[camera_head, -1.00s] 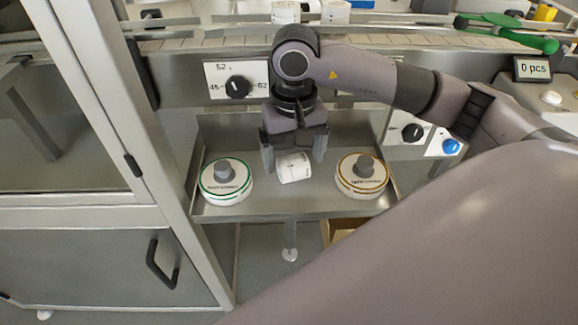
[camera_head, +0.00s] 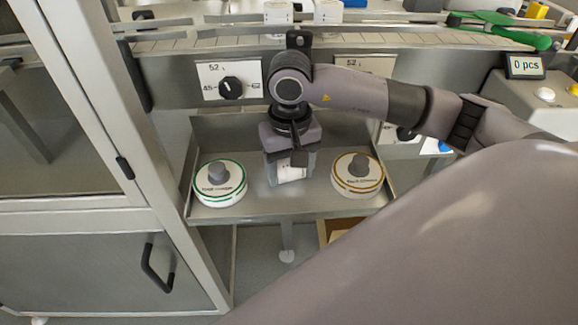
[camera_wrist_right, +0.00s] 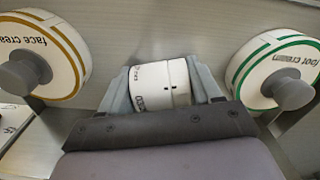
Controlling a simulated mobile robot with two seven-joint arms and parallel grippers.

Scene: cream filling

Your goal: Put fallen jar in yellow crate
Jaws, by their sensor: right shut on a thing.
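The fallen jar (camera_head: 292,174), white with dark print, lies on its side in the metal tray (camera_head: 270,205). My right gripper (camera_head: 289,172) reaches down over it, its fingers shut on the jar from both sides. In the right wrist view the jar (camera_wrist_right: 158,84) sits between the two grey fingers (camera_wrist_right: 162,82). A brown-yellow box edge (camera_head: 333,228) shows below the tray; I cannot tell whether it is the yellow crate. My left gripper is not in view.
A green-ringed foot cream disc (camera_head: 219,190) stands left of the jar, and a gold-ringed face cream disc (camera_head: 357,185) stands right. A dial panel (camera_head: 229,80) is behind. White jars (camera_head: 278,12) stand on the conveyor. A cabinet frame (camera_head: 120,165) rises at left.

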